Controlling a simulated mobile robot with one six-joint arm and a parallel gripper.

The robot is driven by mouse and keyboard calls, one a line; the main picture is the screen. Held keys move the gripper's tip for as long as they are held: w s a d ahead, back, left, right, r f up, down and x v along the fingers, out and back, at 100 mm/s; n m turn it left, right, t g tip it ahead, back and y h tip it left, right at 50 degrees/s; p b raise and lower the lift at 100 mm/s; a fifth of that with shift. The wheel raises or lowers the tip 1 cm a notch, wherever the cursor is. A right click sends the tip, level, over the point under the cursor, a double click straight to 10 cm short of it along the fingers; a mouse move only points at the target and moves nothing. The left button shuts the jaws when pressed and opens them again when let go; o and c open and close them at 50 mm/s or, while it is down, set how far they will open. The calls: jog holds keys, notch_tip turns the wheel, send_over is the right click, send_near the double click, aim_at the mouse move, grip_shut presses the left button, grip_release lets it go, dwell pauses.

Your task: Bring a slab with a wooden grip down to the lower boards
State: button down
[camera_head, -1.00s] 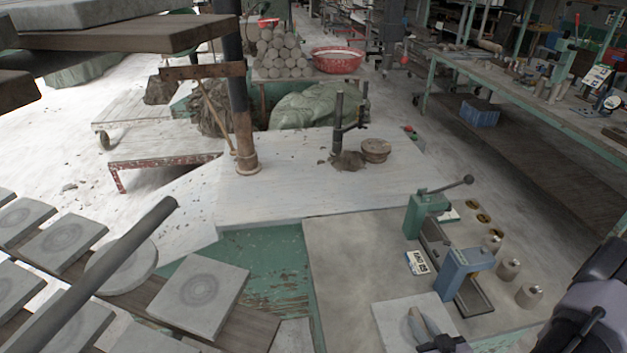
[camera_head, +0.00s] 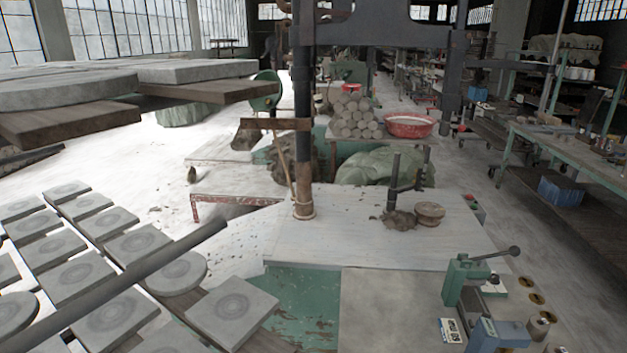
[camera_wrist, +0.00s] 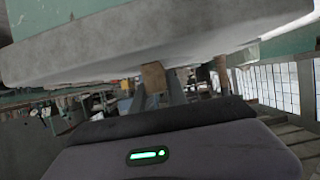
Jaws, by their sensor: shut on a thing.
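In the wrist view a pale grey slab (camera_wrist: 140,42) fills the upper part, close to the camera. A small brown wooden grip (camera_wrist: 153,77) shows at its near edge. My gripper (camera_wrist: 165,92) is at that grip, shut on it; the fingers are partly hidden. The head view shows neither my gripper nor this slab. The lower boards (camera_head: 262,342) at the lower left of the head view bear rows of grey square slabs (camera_head: 232,310) with ring marks, and some round ones.
Upper boards (camera_head: 65,125) with grey slabs stick out at the upper left. A dark bar (camera_head: 130,280) crosses above the lower boards. A rusty post (camera_head: 303,190) stands mid-view. A green and blue device (camera_head: 465,280) stands on the bench at the right.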

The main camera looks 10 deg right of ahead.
jog(key=w+a+y, duration=0.1)
jog(key=w, duration=0.1)
jog(key=w+a+r+n+b, duration=0.1)
jog(key=w+a, duration=0.1)
jog(key=w+a+n+y, duration=0.1)
jog(key=w, duration=0.1)
jog(key=shift+w+a+r+y+b, duration=0.15)
jog(key=shift+w+a+y+b, duration=0.15)
jog(key=shift+w, duration=0.05)
jog(key=w+a+r+n+y+b, duration=0.1)
jog(key=w+a+r+n+y, duration=0.1)
jog(key=a, duration=0.5)
jog(key=w+a+r+n+g+y+b, duration=0.1)
jog(key=w+a+r+n+y, duration=0.1)
jog(key=w+a, duration=0.3)
jog(key=w+a+r+n+y+b, duration=0.2)
jog(key=w+a, duration=0.2)
jog(key=a, duration=0.6)
jog(key=shift+w+a+y, duration=0.15)
jog(key=shift+a+y, duration=0.05)
jog(key=shift+y, duration=0.2)
